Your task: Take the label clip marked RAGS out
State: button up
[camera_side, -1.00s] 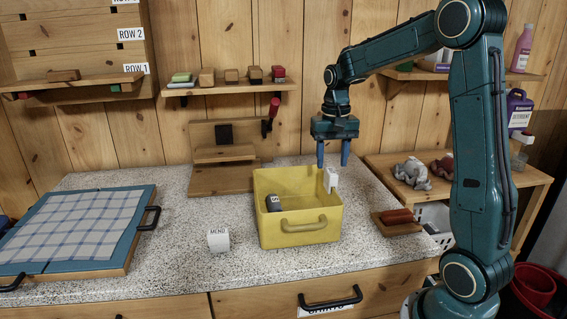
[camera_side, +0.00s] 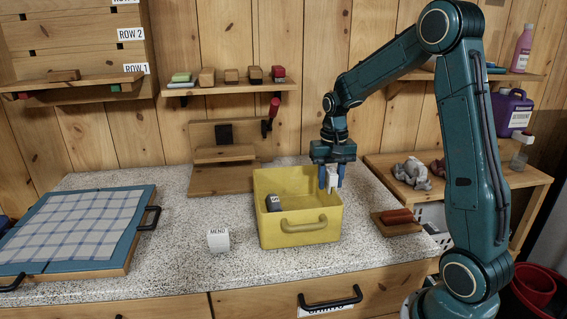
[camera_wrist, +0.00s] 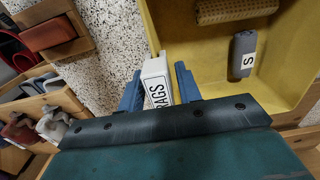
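The white label clip marked RAGS (camera_side: 333,178) stands upright at the right wall of the yellow bin (camera_side: 301,229). My gripper (camera_side: 332,178) is over the bin's right rim, pointing down. Its two blue fingers (camera_wrist: 160,82) stand on either side of the clip, close against it, and appear shut on it. The lower part of the clip is partly hidden in the side view.
A grey clip marked with an S (camera_wrist: 243,55) lies inside the bin. A white MENU block (camera_side: 218,241) stands left of the bin. A wooden stand (camera_side: 223,155) is behind, and a red-topped block (camera_side: 397,217) lies to the right.

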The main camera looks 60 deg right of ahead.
aim_at(331, 171)
grip_shut()
jog(key=shift+r, duration=0.1)
jog(key=shift+r, duration=0.15)
jog(key=shift+r, duration=0.7)
jog(key=shift+r, duration=0.35)
jog(key=shift+r, duration=0.3)
jog(key=shift+r, duration=0.15)
jog(key=shift+r, duration=2.4)
